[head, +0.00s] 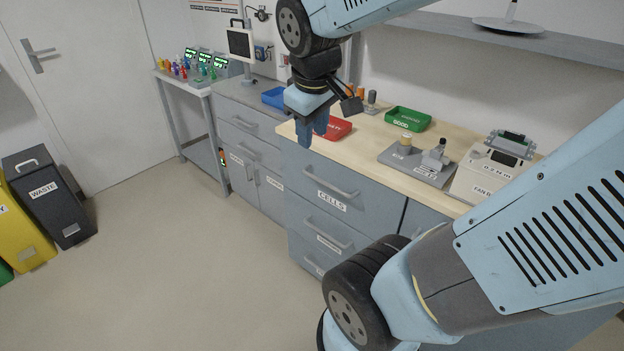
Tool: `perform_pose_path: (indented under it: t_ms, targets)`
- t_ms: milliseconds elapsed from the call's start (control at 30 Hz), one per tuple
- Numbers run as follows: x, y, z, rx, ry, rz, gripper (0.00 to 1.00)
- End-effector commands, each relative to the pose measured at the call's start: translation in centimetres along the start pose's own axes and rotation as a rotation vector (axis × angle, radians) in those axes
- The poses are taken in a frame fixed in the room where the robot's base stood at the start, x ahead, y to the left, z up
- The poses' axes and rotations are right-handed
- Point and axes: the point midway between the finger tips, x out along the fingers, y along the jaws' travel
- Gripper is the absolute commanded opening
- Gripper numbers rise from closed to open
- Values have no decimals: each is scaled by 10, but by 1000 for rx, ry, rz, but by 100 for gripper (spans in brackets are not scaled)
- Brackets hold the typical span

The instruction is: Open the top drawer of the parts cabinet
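The grey-blue drawer cabinet (305,221) stands under the wooden worktop, with drawers stacked one above another. Its top drawer (310,171) carries a "CELLS" label and a horizontal bar handle (331,183). This drawer looks shut, flush with the front. My gripper (311,134) points down near the front left corner of the worktop, above and to the left of that handle, and is not touching it. Its blue fingers overlap in this view, so the gap between them is unclear. I see nothing held. My forearm hides the cabinet's lower right part.
On the worktop are a red tray (337,128), a green tray (408,118), a grey fixture (408,160) and a white device (480,178). Another grey cabinet (236,140) stands to the left. Bins (50,195) are at far left. The floor (180,270) in front is clear.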

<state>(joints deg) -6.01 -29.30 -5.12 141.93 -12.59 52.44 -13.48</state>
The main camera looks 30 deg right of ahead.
Motion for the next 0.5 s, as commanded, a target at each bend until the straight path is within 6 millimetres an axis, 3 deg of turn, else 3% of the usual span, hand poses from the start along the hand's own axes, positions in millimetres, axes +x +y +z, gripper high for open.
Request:
perform_pose_path:
  t_ms: [500]
  targets:
    - [108,26,-29,-749,-418,56,36]
